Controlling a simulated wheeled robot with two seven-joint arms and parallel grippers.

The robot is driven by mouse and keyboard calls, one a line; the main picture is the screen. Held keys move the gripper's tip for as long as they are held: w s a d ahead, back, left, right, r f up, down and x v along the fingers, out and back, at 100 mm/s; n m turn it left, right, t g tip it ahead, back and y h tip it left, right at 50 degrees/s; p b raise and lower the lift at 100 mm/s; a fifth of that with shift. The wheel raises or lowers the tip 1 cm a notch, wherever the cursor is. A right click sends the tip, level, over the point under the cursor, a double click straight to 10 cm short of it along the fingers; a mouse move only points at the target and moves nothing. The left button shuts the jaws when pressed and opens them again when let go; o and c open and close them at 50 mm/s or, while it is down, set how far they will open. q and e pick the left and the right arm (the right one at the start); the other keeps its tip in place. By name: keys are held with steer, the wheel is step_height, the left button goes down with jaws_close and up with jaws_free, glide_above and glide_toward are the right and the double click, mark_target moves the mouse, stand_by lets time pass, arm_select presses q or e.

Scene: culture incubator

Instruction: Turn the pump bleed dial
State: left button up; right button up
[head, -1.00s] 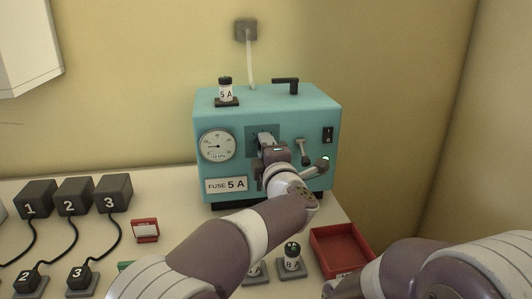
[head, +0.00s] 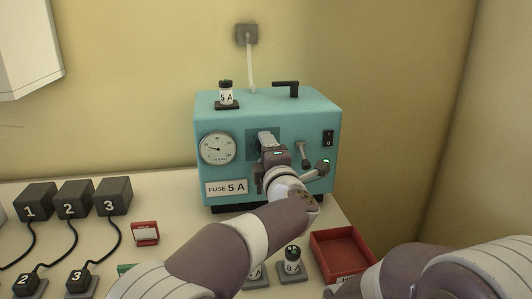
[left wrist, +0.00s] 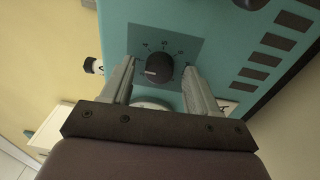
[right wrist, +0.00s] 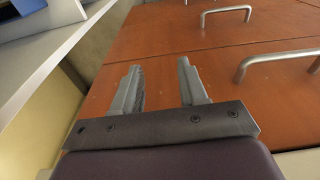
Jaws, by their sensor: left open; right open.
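The bleed dial (left wrist: 159,68) is a round black knob with a white mark, on a dark square panel of the teal pump box (head: 222,103). My left gripper (left wrist: 160,63) is open, its fingers on either side of the dial in the left wrist view. I cannot tell whether they touch it. In the head view my left gripper (head: 268,139) is in front of the panel and hides the dial. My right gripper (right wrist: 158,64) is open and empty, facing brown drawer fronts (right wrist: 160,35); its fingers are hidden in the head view.
The box front carries a gauge (head: 218,148), a small lever (head: 304,153) and a rocker switch (head: 328,138). A 5 A fuse (head: 226,93) and black handle (head: 287,84) are on top. A red tray (head: 342,236) and numbered black blocks (head: 113,195) are on the table.

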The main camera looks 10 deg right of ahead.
arm_select(q)
steer(key=s+b, duration=0.4)
steer(key=s, duration=0.8)
steer(key=shift+s+d+f+b, duration=0.25)
steer(key=shift+d+f+b, duration=0.1)
steer(key=shift+f+b, duration=0.05)
steer(key=shift+r, duration=0.1)
